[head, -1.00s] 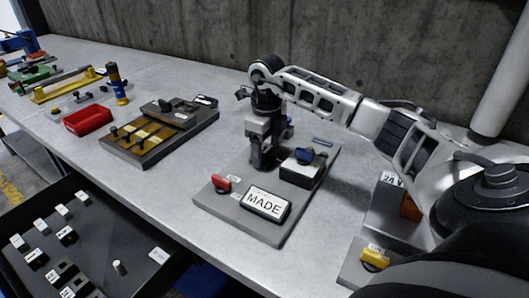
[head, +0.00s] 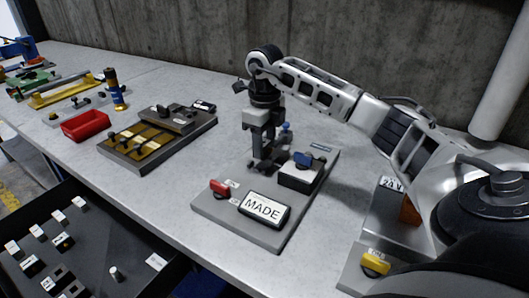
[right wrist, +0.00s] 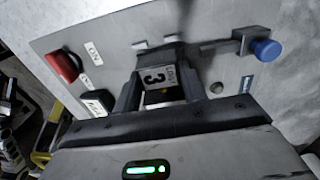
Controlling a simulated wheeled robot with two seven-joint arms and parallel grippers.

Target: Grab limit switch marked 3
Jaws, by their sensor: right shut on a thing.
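The limit switch (right wrist: 158,76) is a dark block with a white label reading 3. In the right wrist view it sits between the two fingers of my right gripper (right wrist: 160,92), which is shut on it. In the head view my right gripper (head: 262,163) points down over the grey test plate (head: 237,222), behind the MADE display (head: 263,207). The switch cannot be made out clearly there, and whether it touches the plate is hard to tell. My left gripper is not in view.
The plate carries a red switch (head: 220,188) and a blue knob (head: 303,159). To the left are a fixture with brass strips (head: 150,147) and a red tray (head: 85,125). An open drawer (head: 130,235) holds several labelled parts. A yellow switch (head: 375,263) is at lower right.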

